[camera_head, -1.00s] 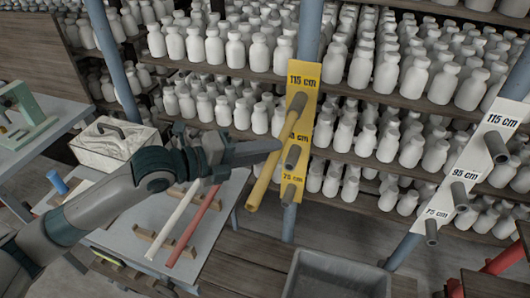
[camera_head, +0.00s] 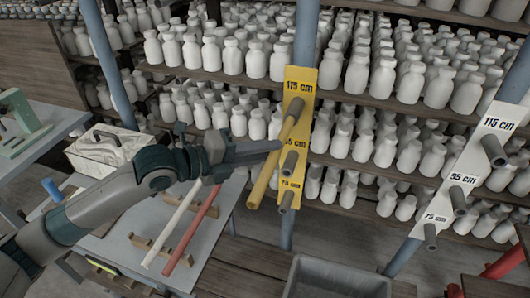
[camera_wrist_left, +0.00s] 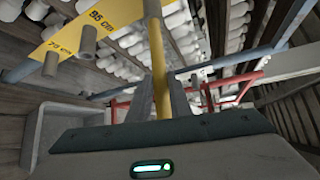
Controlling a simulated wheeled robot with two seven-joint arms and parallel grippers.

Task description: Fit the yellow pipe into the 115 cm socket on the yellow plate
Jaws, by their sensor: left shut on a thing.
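The yellow plate (camera_head: 302,80) is on a blue post in the middle of the head view, with grey sockets marked 115, 95 and 75 cm. My left gripper (camera_head: 277,147) is shut on the yellow pipe (camera_head: 264,179), which slants up and right. The pipe's upper end meets the grey 115 cm socket (camera_head: 297,104) in the head view; I cannot tell whether it is inside. The lower end hangs free. In the left wrist view the pipe (camera_wrist_left: 156,45) rises between the fingers, beside the plate (camera_wrist_left: 75,33); its far end is cut off. My right gripper is not in view.
A white plate (camera_head: 478,150) with its own sockets stands at the right. A white pipe (camera_head: 180,225) and a red pipe (camera_head: 192,232) lie on wooden rests on the table at left. A grey bin (camera_head: 338,278) is below. Shelves of white bottles fill the back.

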